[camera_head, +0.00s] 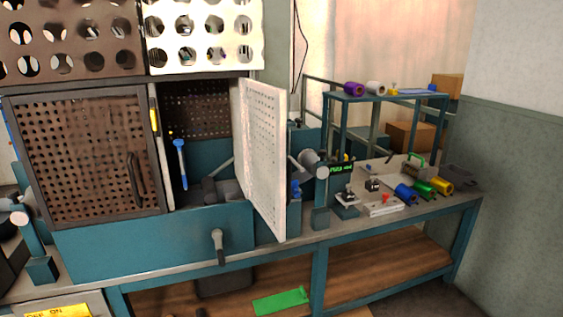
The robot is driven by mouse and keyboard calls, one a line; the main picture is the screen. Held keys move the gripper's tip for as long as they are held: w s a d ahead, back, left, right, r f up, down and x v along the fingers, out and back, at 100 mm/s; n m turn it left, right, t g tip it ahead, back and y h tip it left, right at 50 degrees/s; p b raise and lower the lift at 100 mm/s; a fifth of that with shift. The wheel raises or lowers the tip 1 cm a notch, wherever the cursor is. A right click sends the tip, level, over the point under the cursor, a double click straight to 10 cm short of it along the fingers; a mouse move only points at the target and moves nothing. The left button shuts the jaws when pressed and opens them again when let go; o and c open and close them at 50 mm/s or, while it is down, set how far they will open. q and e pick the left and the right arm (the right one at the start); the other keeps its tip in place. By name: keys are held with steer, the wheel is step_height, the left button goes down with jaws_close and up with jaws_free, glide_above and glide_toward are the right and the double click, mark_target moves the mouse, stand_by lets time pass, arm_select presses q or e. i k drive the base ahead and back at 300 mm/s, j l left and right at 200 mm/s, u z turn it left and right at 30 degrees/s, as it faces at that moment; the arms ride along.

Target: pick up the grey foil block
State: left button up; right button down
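I cannot make out for sure which thing is the grey foil block. A small dark block with a light base (373,185) sits on the bench to the right of the green-lit display. A similar small grey and dark piece (346,198) sits just in front of that display. Both are too small to tell in detail. Neither of my grippers is in view.
A teal machine has a perforated white door (265,155) standing open. The bench (440,205) also holds a blue roll (406,194), a green roll (424,189) and a yellow roll (442,184). A raised shelf (400,97) carries a purple roll (353,89) and a white roll (375,88).

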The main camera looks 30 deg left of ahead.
mark_target(230, 190)
steer(key=l+u, duration=0.1)
steer(key=u, duration=0.35)
steer(key=i+l+u, duration=0.1)
steer(key=u, duration=0.35)
steer(key=l+u, duration=0.2)
steer(key=u, duration=0.25)
